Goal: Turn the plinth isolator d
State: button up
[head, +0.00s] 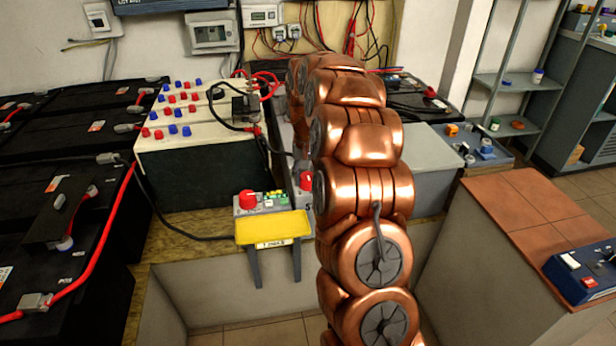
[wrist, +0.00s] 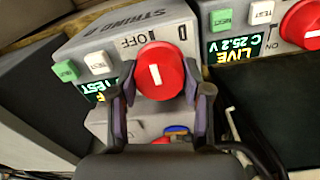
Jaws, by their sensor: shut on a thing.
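In the wrist view a round red knob (wrist: 158,70) with a white pointer bar sits on a grey isolator box (wrist: 85,38). The box reads STRING, with a last character I cannot read surely, and OFF beside the knob. Its pointer stands roughly upright in the picture. My gripper (wrist: 160,84) is shut on the knob, one finger on each side. In the head view my gripper is hidden behind my copper arm. Red knobs on grey boxes show there too, one at the left (head: 248,200) and one by my arm (head: 306,181).
A second grey box (wrist: 240,30) with a green LIVE display and red knob (wrist: 301,24) stands close right. In the head view, a yellow tray (head: 272,228) fronts the boxes, black batteries (head: 60,215) fill the left, and a tiled plinth (head: 520,212) stands right.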

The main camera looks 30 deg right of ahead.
aim_at(307, 176)
dwell(0.4)
jog(key=o, duration=1.2)
jog(key=shift+c, duration=0.2)
notch_tip(307, 176, up, 12)
jog(key=shift+a, duration=0.15)
